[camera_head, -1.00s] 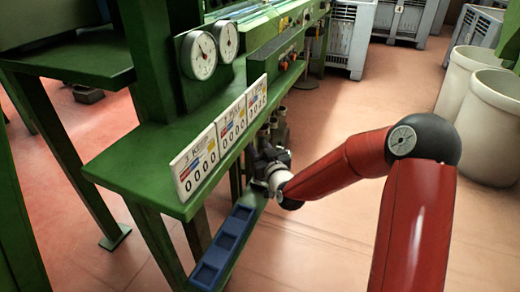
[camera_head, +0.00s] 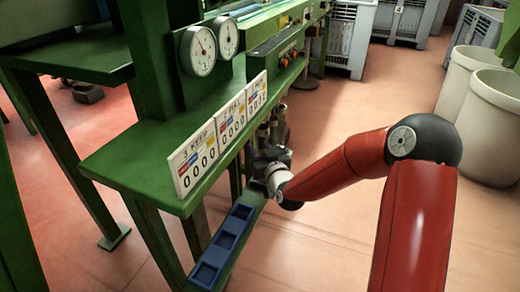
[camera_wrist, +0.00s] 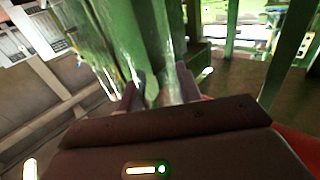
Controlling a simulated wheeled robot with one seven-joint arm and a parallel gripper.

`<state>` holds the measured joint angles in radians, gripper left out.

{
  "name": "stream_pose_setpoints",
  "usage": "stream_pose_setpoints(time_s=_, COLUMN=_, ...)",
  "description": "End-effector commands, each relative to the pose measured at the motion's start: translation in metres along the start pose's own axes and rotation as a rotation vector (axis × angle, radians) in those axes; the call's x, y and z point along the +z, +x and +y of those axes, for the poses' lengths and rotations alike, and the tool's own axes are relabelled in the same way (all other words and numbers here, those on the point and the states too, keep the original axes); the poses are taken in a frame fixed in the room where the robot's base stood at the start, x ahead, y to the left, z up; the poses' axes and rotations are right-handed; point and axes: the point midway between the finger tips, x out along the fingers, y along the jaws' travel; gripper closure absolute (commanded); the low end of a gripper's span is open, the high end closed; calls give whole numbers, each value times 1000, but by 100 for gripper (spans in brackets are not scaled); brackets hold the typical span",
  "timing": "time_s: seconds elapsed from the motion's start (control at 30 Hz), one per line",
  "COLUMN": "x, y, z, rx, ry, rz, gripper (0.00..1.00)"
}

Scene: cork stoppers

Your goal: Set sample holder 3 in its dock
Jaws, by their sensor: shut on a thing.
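My gripper (camera_head: 268,158) is beside the green bench, past the far end of the blue tray. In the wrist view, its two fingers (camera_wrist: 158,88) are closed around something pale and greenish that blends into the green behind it. I cannot tell whether it is sample holder 3. A blue tray (camera_head: 205,273) with several square recesses lies on a narrow green ledge below the bench; the recesses I can see look empty. Three number cards stand on the bench edge; the nearest card (camera_head: 196,160) reads 3.
Small dark cylinders (camera_head: 281,114) stand just beyond my gripper, partly hidden by it. The green bench (camera_head: 140,160) carries two round gauges (camera_head: 198,54) and flanks the tray on the left. Pale bins (camera_head: 498,125) stand far right. Open floor (camera_head: 310,245) lies to the tray's right.

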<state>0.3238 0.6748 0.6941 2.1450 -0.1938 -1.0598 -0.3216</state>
Motion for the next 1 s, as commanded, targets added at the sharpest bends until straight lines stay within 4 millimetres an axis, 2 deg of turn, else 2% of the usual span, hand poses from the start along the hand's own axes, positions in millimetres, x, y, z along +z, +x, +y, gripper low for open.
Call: stream_pose_setpoints(time_s=1.0, x=10, y=0, z=0, rx=0, ry=0, rz=0, gripper=88)
